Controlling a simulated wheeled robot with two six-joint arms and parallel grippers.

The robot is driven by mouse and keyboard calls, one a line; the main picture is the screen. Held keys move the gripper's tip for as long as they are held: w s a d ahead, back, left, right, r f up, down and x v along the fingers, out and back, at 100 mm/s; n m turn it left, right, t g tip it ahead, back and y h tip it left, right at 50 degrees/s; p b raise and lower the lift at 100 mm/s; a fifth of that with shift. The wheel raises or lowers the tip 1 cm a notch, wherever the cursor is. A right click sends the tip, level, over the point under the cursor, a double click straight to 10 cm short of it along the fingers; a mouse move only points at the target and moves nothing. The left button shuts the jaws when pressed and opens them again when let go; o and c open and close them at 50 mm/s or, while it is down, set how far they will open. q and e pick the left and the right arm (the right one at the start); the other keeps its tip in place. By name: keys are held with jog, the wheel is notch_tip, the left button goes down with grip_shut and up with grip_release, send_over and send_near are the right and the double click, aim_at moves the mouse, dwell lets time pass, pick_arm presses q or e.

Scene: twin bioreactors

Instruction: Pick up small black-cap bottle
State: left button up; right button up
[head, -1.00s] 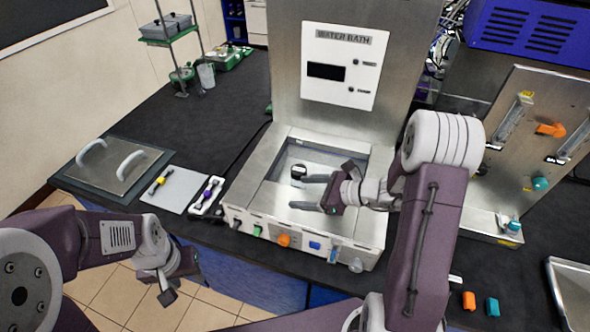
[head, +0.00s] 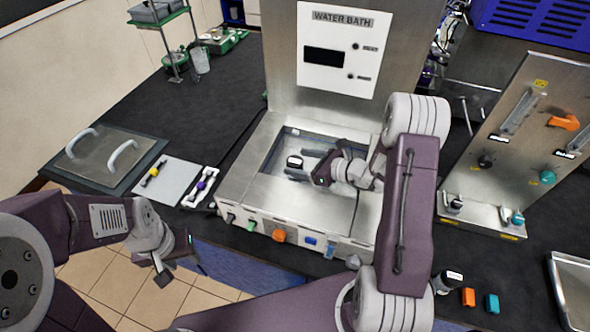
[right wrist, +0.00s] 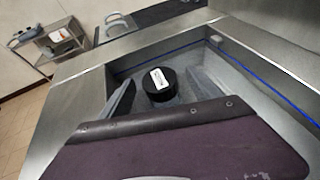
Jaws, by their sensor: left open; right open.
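The small black-cap bottle (head: 294,162) stands in the water bath basin (head: 335,205). Its black cap (right wrist: 158,84) with a white label shows in the right wrist view; the body below is mostly hidden. My right gripper (head: 299,165) is open, reaching into the basin from the right. Its two fingers (right wrist: 161,92) lie on either side of the bottle in the right wrist view; I cannot tell whether they touch it. My left gripper (head: 174,264) is open and empty, in front of the bench at the lower left.
The basin walls enclose the right gripper closely. A metal lid with two handles (head: 105,160) and a pale mat (head: 170,182) lie left of the bath. Another dark-capped container (head: 450,278) stands at the lower right beside orange (head: 468,297) and teal (head: 492,303) pieces. A valve panel (head: 515,150) stands right.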

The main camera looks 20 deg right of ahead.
aim_at(288, 160)
jog(key=p+x, duration=0.1)
jog(key=x, duration=0.3)
jog(key=shift+w+a+f+p, duration=0.15)
jog(key=shift+p, duration=0.15)
jog(key=shift+w+a+f, duration=0.15)
jog(key=shift+a, duration=0.05)
jog(key=shift+w, duration=0.1)
jog(key=c, duration=0.7)
grip_shut()
notch_tip(288, 160, up, 10)
jog(key=shift+b, duration=0.45)
